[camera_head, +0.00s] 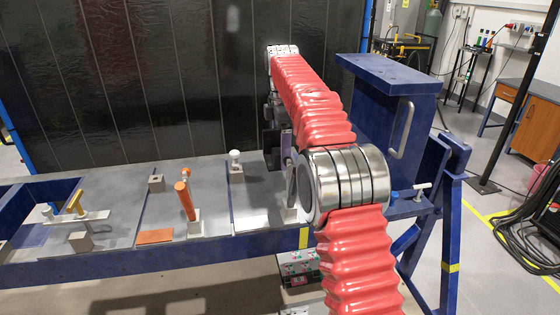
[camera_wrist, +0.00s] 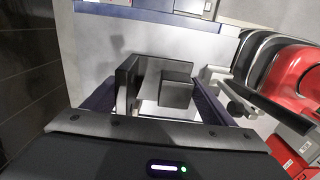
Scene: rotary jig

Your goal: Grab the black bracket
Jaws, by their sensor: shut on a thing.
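The black bracket (camera_wrist: 176,90) shows in the wrist view as dark, blocky, angled plates between the two dark fingers of my gripper (camera_wrist: 155,103). My gripper is shut on the bracket. The exact contact of the fingers on it is hard to make out. In the head view, my red-sleeved arm hides most of the gripper, and a dark shape, perhaps the bracket, shows just left of the arm above the jig table.
The blue-framed jig table (camera_head: 110,255) carries several small fixtures, among them an orange-handled clamp (camera_head: 185,200) and a yellow-handled clamp (camera_head: 75,203). A tall blue box (camera_head: 390,110) with a handle stands right of my arm. A black panel wall (camera_head: 150,80) rises behind.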

